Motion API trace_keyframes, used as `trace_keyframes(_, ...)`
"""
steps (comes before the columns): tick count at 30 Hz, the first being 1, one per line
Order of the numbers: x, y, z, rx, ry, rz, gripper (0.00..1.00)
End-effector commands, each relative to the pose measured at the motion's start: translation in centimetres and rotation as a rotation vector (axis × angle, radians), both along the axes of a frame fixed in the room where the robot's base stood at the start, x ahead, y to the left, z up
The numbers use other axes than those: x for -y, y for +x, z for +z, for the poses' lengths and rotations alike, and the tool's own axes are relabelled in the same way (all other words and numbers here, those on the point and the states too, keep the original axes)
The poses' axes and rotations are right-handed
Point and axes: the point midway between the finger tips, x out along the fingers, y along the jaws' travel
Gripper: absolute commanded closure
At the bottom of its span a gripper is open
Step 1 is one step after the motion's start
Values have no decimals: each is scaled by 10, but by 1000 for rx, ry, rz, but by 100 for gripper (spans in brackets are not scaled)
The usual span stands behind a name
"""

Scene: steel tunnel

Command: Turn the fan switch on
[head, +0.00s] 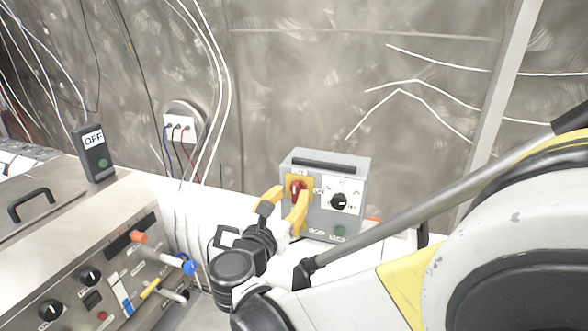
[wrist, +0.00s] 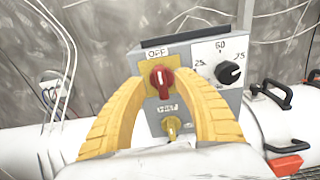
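A grey control box (head: 325,172) stands on a white surface against the metal wall. Its red rotary switch (wrist: 160,78) sits on a yellow plate with "OFF" written above it; a white mark on the knob looks upright. The red switch also shows in the head view (head: 297,188). My gripper (head: 287,197) has yellow fingers and is open. In the wrist view its fingertips (wrist: 165,82) stand on either side of the red switch, with gaps showing. I cannot tell how far the tips are from the panel.
A black dial (wrist: 229,72) with a number scale is right of the switch, and a yellow knob (wrist: 171,127) is below it. A green button (head: 340,230) is on the box. A steel console (head: 60,240) with knobs and a dark "OFF" box (head: 93,153) are at left.

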Motion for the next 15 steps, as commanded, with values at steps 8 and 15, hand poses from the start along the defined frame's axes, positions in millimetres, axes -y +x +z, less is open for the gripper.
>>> trace_keyframes(8, 12, 32, 0, -1, 1, -1, 64)
trace_keyframes(15, 13, 36, 0, 0, 2, 0, 64)
